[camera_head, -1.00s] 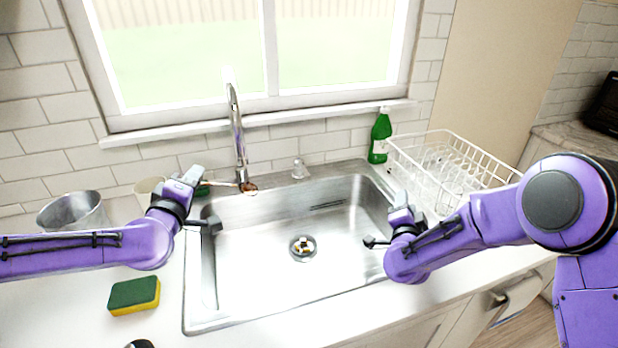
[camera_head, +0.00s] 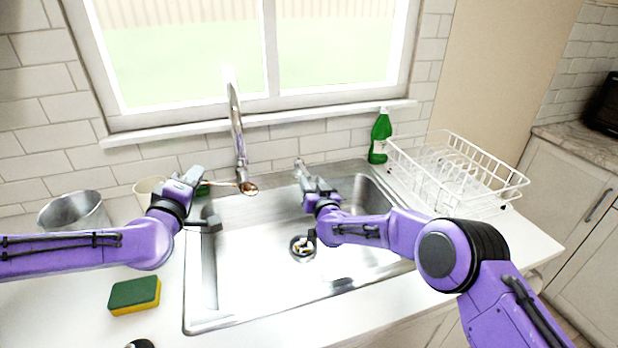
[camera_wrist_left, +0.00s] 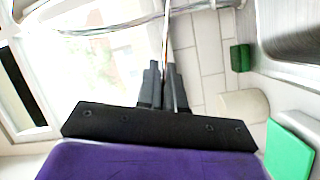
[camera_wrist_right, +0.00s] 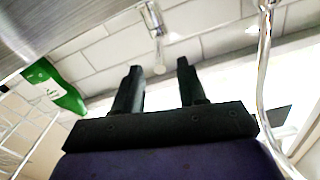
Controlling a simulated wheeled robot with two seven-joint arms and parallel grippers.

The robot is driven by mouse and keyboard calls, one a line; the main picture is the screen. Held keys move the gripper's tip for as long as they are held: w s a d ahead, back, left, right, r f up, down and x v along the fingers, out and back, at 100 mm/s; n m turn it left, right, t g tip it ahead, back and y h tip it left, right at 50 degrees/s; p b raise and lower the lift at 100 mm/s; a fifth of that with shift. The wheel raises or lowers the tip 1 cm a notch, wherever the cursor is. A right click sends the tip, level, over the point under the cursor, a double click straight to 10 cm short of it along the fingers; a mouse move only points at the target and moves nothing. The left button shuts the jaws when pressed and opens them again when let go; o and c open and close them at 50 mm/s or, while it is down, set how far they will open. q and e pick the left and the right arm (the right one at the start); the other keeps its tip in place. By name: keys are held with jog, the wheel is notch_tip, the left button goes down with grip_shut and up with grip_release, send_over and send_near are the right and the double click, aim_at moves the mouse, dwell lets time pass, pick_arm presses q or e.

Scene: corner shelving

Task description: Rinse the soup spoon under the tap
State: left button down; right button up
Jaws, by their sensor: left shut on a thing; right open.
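My left gripper (camera_head: 190,178) is shut on the handle of the soup spoon (camera_head: 249,188). The spoon's brownish bowl appears at the lower end of the chrome tap (camera_head: 237,130), over the back left of the sink (camera_head: 265,285). The tap also shows in the right wrist view (camera_wrist_right: 264,60). No water is visible. My right gripper (camera_head: 314,180) is open and empty over the back of the sink. It is close to a small chrome fitting (camera_head: 298,164) behind the basin. In the right wrist view the fitting (camera_wrist_right: 155,25) lies ahead, between the fingertip directions; contact is not visible.
A green bottle (camera_head: 380,138) and white dish rack (camera_head: 510,182) stand right of the sink. A metal pot (camera_head: 75,212), a cream cup (camera_head: 147,187) and a green-yellow sponge (camera_head: 134,296) are on the left counter. The window sill (camera_head: 180,130) runs behind the tap.

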aim_at(308, 174)
jog(key=shift+x, duration=1.9)
jog(key=shift+r, duration=0.1)
grip_shut()
